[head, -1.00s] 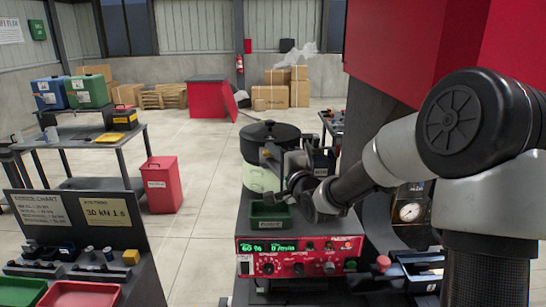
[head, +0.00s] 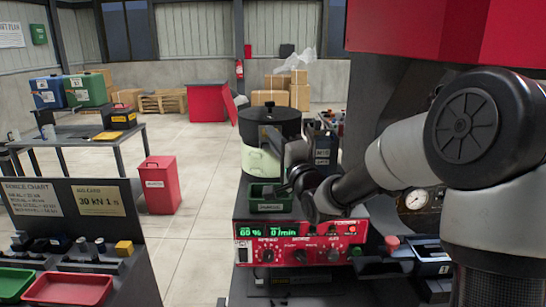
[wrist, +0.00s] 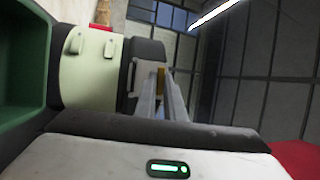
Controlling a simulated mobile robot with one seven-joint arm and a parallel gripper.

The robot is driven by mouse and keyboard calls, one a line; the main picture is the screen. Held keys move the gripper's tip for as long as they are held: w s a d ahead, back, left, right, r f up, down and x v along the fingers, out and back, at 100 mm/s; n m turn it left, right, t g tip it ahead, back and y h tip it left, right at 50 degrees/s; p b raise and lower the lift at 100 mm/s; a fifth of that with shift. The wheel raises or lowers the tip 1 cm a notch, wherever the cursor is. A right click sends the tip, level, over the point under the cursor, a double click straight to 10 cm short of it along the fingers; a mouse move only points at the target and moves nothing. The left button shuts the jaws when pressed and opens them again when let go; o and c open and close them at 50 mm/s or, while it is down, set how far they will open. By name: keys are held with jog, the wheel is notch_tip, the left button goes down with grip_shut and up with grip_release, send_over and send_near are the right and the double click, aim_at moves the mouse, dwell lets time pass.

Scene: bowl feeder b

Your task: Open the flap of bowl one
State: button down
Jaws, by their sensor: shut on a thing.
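The bowl feeder stands near the middle of the head view, a black round bowl with a dark lid (head: 270,115) on a pale green base (head: 260,163). My gripper (head: 281,145) is at the right front of the bowl, and part of it is hidden by my wrist. In the wrist view my gripper's two grey fingers (wrist: 163,98) reach toward the dark bowl side (wrist: 148,62). They are shut on a small brass-coloured piece (wrist: 161,77), seemingly part of the flap. The flap's outline and angle cannot be made out.
A dark green tray (head: 270,197) sits in front of the feeder, above a red control panel (head: 300,243) with knobs and a lit display. A dark box (head: 325,143) stands right of the bowl. Open floor lies left, beyond a red bin (head: 160,185).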

jog(key=f+n+t+y+b, duration=0.1)
jog(key=b, duration=0.5)
jog(key=s+f+n+t+y+b, duration=0.1)
jog(key=y+b, duration=0.1)
jog(key=b, duration=0.3)
jog(key=shift+s+n+t+b, duration=0.1)
jog(key=shift+n+t+b, duration=0.3)
jog(key=shift+r+y+b, duration=0.2)
jog(key=shift+y+b, duration=0.1)
jog(key=c, duration=1.8)
grip_release()
jog(key=shift+c, duration=0.2)
jog(key=v, duration=1.7)
jog(key=shift+s, duration=0.2)
jog(key=shift+d+f, duration=0.1)
